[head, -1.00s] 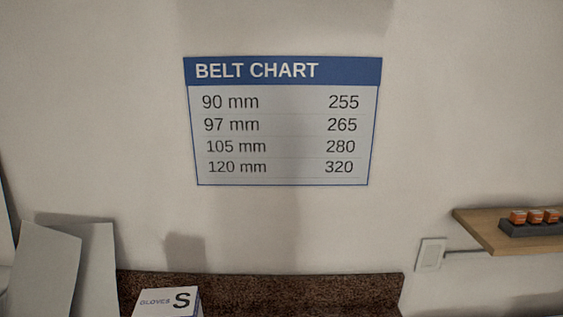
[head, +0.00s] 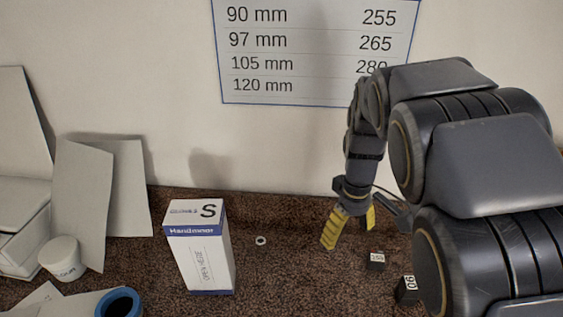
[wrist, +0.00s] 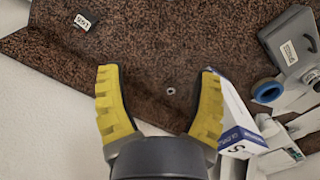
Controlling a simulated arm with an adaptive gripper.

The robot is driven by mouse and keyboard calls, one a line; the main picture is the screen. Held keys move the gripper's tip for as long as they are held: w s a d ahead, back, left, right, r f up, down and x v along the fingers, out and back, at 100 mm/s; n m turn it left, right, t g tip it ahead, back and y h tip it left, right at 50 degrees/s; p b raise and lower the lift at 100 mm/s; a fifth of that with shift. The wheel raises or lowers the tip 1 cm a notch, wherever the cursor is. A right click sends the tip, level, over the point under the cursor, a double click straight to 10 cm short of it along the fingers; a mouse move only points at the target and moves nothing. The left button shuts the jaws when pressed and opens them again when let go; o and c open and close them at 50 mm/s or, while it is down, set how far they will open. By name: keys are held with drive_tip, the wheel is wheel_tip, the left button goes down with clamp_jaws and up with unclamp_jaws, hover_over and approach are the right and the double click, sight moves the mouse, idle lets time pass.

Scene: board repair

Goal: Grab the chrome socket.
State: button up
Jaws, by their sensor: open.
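A small pale, shiny ring-shaped piece (head: 261,240) lies on the brown speckled worktop, right of the glove box; it may be the chrome socket, but it is too small to be sure. It also shows in the wrist view (wrist: 171,90), between and beyond my fingers. My gripper (head: 348,237) is open and empty, with yellow ribbed fingers, above the worktop to the right of the piece. In the wrist view the gripper (wrist: 157,72) has its fingers wide apart, touching nothing that I can see.
A white and blue glove box (head: 200,255) stands left of the piece. A blue-rimmed roll (head: 119,303) and a white jar (head: 60,257) are farther left. Dark labelled blocks (head: 377,261) and (head: 406,290) sit at right. A grey device (wrist: 290,48) shows in the wrist view. Worktop around the piece is clear.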

drive_tip(key=w+a+f+n+y, duration=0.1)
drive_tip(key=w+a+f+n, duration=0.55)
drive_tip(key=w+f, duration=0.45)
drive_tip(key=n+y, duration=0.2)
drive_tip(key=n, duration=0.2)
hover_over(261, 240)
drive_tip(key=d, duration=0.3)
drive_tip(key=x, duration=0.2)
drive_tip(key=d+x, duration=0.1)
drive_tip(key=x, duration=0.5)
drive_tip(key=shift+d+f, duration=0.2)
drive_tip(key=shift+d, duration=0.05)
drive_tip(key=shift+w+a+f+n, duration=0.1)
drive_tip(key=shift+a+f+n, duration=0.15)
drive_tip(key=x, duration=0.5)
drive_tip(key=a+x, duration=0.1)
drive_tip(key=x, duration=0.1)
drive_tip(key=shift+w+f, duration=0.15)
drive_tip(key=shift+f, duration=0.1)
clamp_jaws()
